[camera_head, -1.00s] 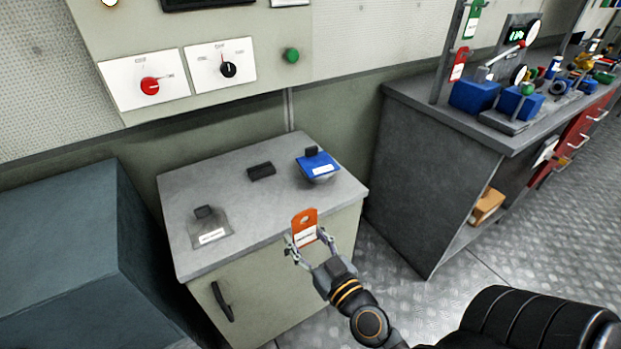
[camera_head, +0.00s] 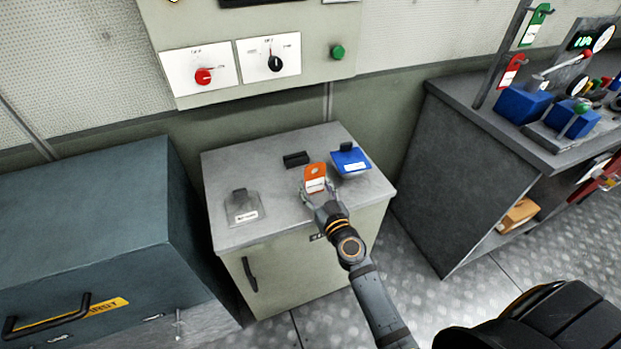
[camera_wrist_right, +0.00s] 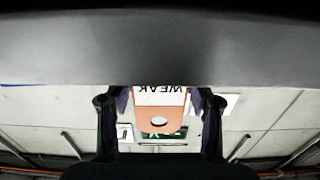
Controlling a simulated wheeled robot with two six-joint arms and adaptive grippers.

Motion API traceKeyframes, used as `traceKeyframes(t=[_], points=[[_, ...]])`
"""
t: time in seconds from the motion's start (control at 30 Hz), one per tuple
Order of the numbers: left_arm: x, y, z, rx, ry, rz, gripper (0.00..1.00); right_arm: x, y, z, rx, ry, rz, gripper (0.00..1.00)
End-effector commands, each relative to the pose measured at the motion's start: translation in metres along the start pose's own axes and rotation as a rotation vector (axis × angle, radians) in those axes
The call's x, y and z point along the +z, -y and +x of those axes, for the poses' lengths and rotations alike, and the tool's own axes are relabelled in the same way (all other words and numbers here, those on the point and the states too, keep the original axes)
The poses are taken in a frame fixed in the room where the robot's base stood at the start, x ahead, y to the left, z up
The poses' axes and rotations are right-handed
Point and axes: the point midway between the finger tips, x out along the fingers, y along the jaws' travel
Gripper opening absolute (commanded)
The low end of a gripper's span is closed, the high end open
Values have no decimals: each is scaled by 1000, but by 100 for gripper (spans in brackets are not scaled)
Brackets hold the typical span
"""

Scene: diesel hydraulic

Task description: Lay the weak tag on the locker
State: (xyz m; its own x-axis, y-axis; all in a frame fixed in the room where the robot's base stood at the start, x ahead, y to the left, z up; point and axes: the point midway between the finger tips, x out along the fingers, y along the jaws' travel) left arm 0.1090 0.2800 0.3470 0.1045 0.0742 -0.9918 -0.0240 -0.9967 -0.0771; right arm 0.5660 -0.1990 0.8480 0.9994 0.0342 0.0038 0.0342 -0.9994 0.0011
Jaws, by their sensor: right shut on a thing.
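The weak tag (camera_head: 315,176) is orange with a white label and a hole near its top. In the right wrist view the tag (camera_wrist_right: 160,110) shows "WEAK" upside down between the fingers. My right gripper (camera_head: 314,192) is shut on its lower end and holds it over the locker's grey top. I cannot tell whether the tag touches the top. The locker (camera_head: 290,222) is a low pale green cabinet with a grey top and a dark handle. My left gripper is not in view.
On the locker top are a clear holder with a label (camera_head: 243,208), a small black block (camera_head: 296,159) and a blue labelled holder (camera_head: 351,161). A dark teal chest (camera_head: 90,215) stands at left, a grey workbench (camera_head: 480,165) at right. The locker's front middle top is bare.

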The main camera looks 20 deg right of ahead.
Motion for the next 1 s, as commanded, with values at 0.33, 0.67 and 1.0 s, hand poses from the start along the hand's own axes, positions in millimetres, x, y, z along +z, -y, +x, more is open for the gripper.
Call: traceKeyframes(t=[0.33,0.67,1.0], points=[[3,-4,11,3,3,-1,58,17,0,34,0,1,2,29],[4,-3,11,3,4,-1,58,16,0,34,0,0,1,29],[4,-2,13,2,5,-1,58,18,0,34,0,0,0,77]])
